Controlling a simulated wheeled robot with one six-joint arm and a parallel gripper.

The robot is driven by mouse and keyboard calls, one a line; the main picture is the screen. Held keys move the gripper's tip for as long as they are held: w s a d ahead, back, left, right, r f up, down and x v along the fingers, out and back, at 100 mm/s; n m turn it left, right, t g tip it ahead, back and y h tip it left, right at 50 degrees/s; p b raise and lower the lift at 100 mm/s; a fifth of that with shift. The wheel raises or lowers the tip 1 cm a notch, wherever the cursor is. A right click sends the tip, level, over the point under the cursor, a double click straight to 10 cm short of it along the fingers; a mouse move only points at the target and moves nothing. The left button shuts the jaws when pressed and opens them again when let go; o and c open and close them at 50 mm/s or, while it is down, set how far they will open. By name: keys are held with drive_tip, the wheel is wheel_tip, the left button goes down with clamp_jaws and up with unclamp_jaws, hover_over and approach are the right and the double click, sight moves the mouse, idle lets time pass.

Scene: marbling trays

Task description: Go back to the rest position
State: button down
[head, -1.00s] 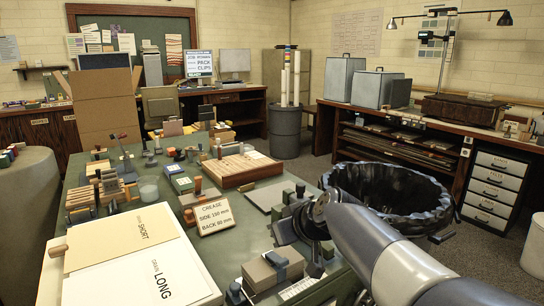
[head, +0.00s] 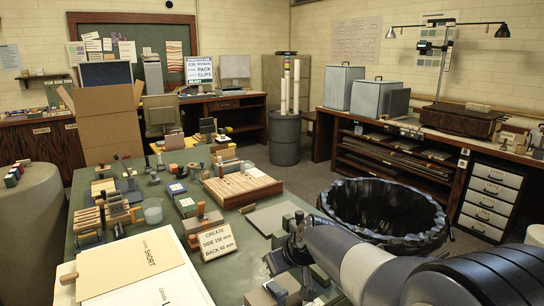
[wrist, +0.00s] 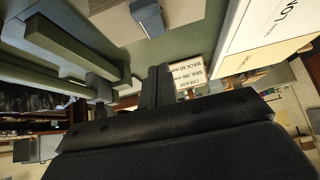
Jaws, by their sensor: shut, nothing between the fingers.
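My gripper (head: 278,261) is at the lower middle of the head view, over the near right part of the green worktable (head: 215,266). In the wrist view its dark fingers (wrist: 157,84) are together, with nothing seen between them. The arm reaches in from the lower right of the head view, bent, with its forearm low. A crease sign (head: 213,240) stands on the table left of the gripper. It also shows beyond the fingers in the wrist view (wrist: 192,72).
A black-lined bin (head: 385,212) stands close behind the arm. Cream boards (head: 140,264) lie at the table's near left. A slatted wooden block (head: 243,187) and several small tools crowd the table. Grey floor is open beyond the bin, near the drawer unit (head: 491,198).

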drive_tip(key=shift+s+a+r+g+h+p, duration=0.2)
drive_tip(key=shift+g+p, duration=0.25)
drive_tip(key=shift+p, duration=1.4)
drive_tip(key=shift+s+d+r+g+h+p, duration=0.1)
drive_tip(key=shift+s+g+h+p, duration=0.25)
drive_tip(key=shift+p, duration=1.5)
drive_tip(key=shift+w+a+p, duration=0.1)
drive_tip(key=shift+w+p, duration=0.1)
drive_tip(key=shift+p, duration=0.2)
drive_tip(key=shift+w+a+r+g+h+p, duration=0.15)
drive_tip(key=shift+w+g+h+p, duration=0.2)
drive_tip(key=shift+p, duration=0.7)
drive_tip(key=shift+a+f+g+p, duration=0.1)
drive_tip(key=shift+f+g+p, duration=0.15)
drive_tip(key=shift+p, duration=0.25)
drive_tip(key=shift+f+b, duration=0.1)
drive_tip(key=shift+b, duration=0.35)
drive_tip(key=shift+s+f+b, duration=0.1)
drive_tip(key=shift+b, duration=0.3)
drive_tip(key=b, duration=0.1)
drive_tip(key=t+b, duration=0.1)
drive_tip(key=b, duration=0.1)
drive_tip(key=shift+s+d+f+y, duration=0.2)
drive_tip(key=shift+s+d+y, duration=0.1)
drive_tip(key=shift+y, duration=0.1)
drive_tip(key=shift+b, duration=0.55)
